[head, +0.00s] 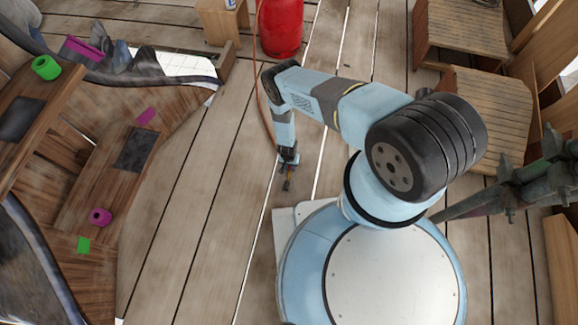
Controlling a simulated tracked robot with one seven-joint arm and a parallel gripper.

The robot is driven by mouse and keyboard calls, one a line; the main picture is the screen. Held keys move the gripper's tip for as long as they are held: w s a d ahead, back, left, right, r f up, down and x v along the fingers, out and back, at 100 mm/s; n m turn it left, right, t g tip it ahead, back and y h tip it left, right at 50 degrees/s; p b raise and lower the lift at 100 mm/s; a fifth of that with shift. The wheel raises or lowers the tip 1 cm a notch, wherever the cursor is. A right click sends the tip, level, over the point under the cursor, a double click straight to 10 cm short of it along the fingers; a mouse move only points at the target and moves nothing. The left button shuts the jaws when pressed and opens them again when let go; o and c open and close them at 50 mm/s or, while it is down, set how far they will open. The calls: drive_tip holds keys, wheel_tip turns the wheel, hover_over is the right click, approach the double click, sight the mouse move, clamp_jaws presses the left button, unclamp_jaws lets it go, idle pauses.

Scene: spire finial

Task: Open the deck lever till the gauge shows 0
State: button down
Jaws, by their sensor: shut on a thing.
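My gripper (288,158) is at the end of my arm, low over the plank deck near the middle of the head view. I cannot make out a gauge or any reading in this view.
A red cylinder (281,26) stands at the top, with a thin orange-brown hose (258,75) running down beside my arm. Wooden benches (108,180) with green and magenta pieces are at the left. Slatted wooden boxes (487,108) and scaffold poles (510,190) are at the right. The left-centre planks are clear.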

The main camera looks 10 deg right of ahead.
drive_tip(key=shift+s+d, duration=0.15)
drive_tip(key=shift+s, duration=0.05)
drive_tip(key=shift+w+a+r+h, duration=0.15)
drive_tip(key=shift+w+a+h, duration=0.15)
drive_tip(key=shift+w+a, duration=0.2)
drive_tip(key=c, duration=1.1)
unclamp_jaws()
drive_tip(key=r, duration=0.4)
drive_tip(key=a+r, duration=0.1)
drive_tip(key=r, duration=0.8)
drive_tip(key=shift+w+a+r, duration=0.3)
drive_tip(key=shift+c, duration=0.3)
